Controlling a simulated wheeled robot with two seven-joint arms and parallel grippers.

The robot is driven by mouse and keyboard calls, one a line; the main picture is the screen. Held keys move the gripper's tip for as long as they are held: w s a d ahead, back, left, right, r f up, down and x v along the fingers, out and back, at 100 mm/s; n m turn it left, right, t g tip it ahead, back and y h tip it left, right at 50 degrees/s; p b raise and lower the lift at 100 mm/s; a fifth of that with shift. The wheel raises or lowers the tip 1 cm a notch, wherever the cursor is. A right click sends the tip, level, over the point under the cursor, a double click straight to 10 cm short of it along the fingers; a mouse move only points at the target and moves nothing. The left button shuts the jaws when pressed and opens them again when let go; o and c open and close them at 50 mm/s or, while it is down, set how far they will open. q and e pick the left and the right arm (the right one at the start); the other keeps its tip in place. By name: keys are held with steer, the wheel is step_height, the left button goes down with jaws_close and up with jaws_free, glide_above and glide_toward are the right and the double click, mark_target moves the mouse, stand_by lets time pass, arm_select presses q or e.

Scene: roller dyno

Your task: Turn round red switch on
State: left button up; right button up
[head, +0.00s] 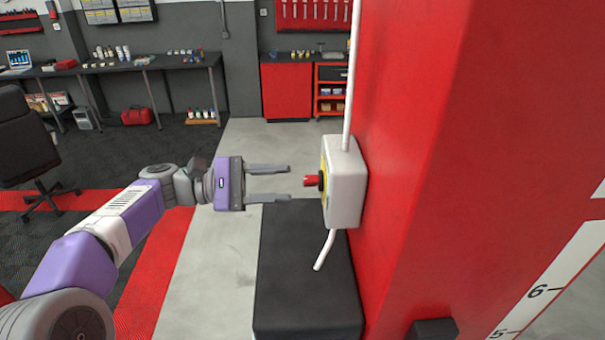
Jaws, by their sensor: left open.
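The round red switch (312,180) sticks out from the left face of a white switch box (347,182) with a yellow plate around the switch. The box is fixed to a large red pillar (425,150). My left gripper (288,183) is open and empty. Its two fingers point right, at the switch, one above and one below the switch's height in the picture. The fingertips appear a little short of the switch, with a small gap. Whether the switch is on or off cannot be told. My right gripper is not in view.
A black block (308,275) stands below the box. A white conduit (352,75) runs up from the box and a short cable (325,250) hangs below. A workbench (130,66), a red cabinet (286,90) and an office chair (25,145) are farther back.

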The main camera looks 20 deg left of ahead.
mark_target(313, 181)
arm_select(q)
steer(key=x, duration=0.4)
steer(key=shift+w+d+f+p, duration=0.1)
steer(key=shift+w+d+p, duration=0.15)
steer(key=shift+w+p, duration=0.15)
steer(key=shift+w+f, duration=0.1)
steer(key=shift+w, duration=0.2)
steer(key=c, duration=0.4)
steer(key=shift+s+a, duration=0.1)
jaws_close()
